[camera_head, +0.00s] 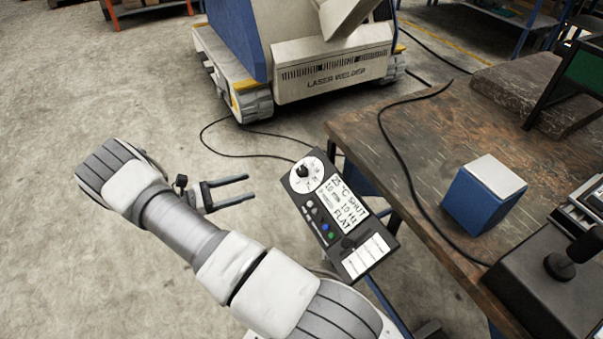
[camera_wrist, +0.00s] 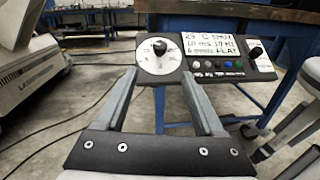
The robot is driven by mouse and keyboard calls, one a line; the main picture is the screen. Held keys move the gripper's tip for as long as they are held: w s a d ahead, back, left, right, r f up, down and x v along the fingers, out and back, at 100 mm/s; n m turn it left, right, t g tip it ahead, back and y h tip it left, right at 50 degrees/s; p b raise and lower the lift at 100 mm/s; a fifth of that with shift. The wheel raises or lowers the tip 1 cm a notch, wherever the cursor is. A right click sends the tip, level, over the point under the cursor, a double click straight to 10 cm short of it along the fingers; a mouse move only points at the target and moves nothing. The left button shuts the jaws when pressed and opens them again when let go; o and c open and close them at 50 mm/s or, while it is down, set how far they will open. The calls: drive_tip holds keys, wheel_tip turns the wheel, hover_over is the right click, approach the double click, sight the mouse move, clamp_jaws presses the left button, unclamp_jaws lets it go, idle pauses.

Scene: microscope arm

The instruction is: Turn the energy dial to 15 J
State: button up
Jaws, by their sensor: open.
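The energy dial (camera_head: 302,171) is a black knob on a round white scale plate at the far end of a dark control panel (camera_head: 327,243). In the wrist view the dial (camera_wrist: 159,47) sits ahead of my gripper, at the left of the panel. A display (camera_head: 343,203) on the panel shows several lines of text. My gripper (camera_head: 250,188) is open and empty, to the left of the panel and apart from it. In the wrist view its two fingers (camera_wrist: 158,80) point toward the panel, with the dial between their lines. The setting the knob points to is too small to read.
The panel also carries small buttons (camera_head: 325,228) and a second black knob (camera_wrist: 256,52). A wooden workbench (camera_head: 420,150) with a blue box (camera_head: 482,196) stands at the right. A laser welder (camera_head: 325,70) stands behind. A cable (camera_head: 385,130) hangs over the bench.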

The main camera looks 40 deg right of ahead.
sight(297, 172)
drive_tip(key=b+x, duration=0.1)
drive_tip(key=x, duration=1.6)
drive_tip(key=shift+d+b, duration=0.15)
drive_tip(key=shift+b, duration=0.2)
clamp_jaws()
